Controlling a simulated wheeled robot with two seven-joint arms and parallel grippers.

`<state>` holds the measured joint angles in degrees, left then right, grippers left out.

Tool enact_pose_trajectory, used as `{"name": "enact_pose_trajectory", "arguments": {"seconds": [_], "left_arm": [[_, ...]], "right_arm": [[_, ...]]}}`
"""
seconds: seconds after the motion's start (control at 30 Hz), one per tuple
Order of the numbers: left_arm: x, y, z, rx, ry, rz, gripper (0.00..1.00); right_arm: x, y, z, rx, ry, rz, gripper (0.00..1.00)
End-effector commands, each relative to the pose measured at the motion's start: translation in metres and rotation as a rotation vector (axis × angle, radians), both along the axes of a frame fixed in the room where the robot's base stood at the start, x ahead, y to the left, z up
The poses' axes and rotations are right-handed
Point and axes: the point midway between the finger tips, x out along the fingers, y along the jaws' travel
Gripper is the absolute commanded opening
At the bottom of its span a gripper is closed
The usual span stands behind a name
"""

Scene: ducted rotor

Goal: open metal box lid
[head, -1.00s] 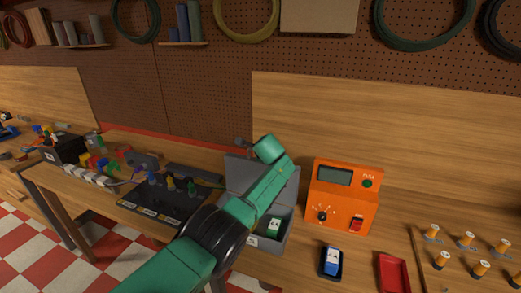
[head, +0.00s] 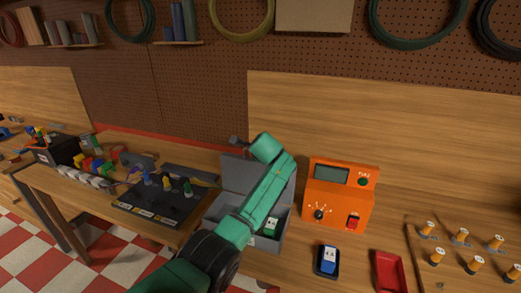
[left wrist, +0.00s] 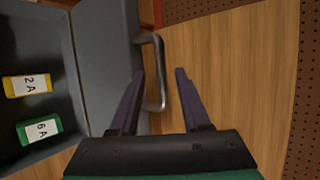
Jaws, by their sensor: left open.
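The grey metal box (head: 272,243) stands on the bench left of the orange device. Its lid (head: 232,176) is raised, and the inside shows a green 6 A block (head: 271,224). In the left wrist view the lid (left wrist: 103,60) carries a metal loop handle (left wrist: 161,95). My left gripper (left wrist: 159,72) is open, its two fingers on either side of the handle's outer bar; I cannot tell whether they touch it. In the head view my green left arm crosses in front of the box and hides part of it. My right gripper is not in view.
The orange device (head: 338,193) stands close right of the box. A dark panel with knobs (head: 150,206) is left. A pegboard wall is behind.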

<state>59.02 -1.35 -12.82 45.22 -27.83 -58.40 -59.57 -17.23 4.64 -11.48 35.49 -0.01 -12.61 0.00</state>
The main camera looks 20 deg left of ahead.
Motion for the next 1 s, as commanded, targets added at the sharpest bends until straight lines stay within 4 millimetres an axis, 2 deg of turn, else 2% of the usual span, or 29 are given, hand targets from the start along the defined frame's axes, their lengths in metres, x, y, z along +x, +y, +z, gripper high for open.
{"name": "enact_pose_trajectory", "arguments": {"seconds": [0.17,0.4,0.5,0.7,1.0], "left_arm": [[-0.023,-0.014,0.012,-0.002,-0.004,-0.004,0.47],[-0.067,-0.036,0.042,-0.001,-0.003,-0.003,0.47],[-0.079,-0.043,0.052,0.0,-0.001,-0.002,0.47],[-0.085,-0.045,0.058,0.0,0.001,-0.001,0.47],[-0.085,-0.044,0.056,-0.004,0.002,0.0,0.47]], "right_arm": [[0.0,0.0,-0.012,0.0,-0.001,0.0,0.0],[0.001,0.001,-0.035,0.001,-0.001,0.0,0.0],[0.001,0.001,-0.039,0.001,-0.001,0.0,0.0],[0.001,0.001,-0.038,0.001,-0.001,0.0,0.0],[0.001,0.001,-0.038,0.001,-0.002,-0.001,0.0]]}}
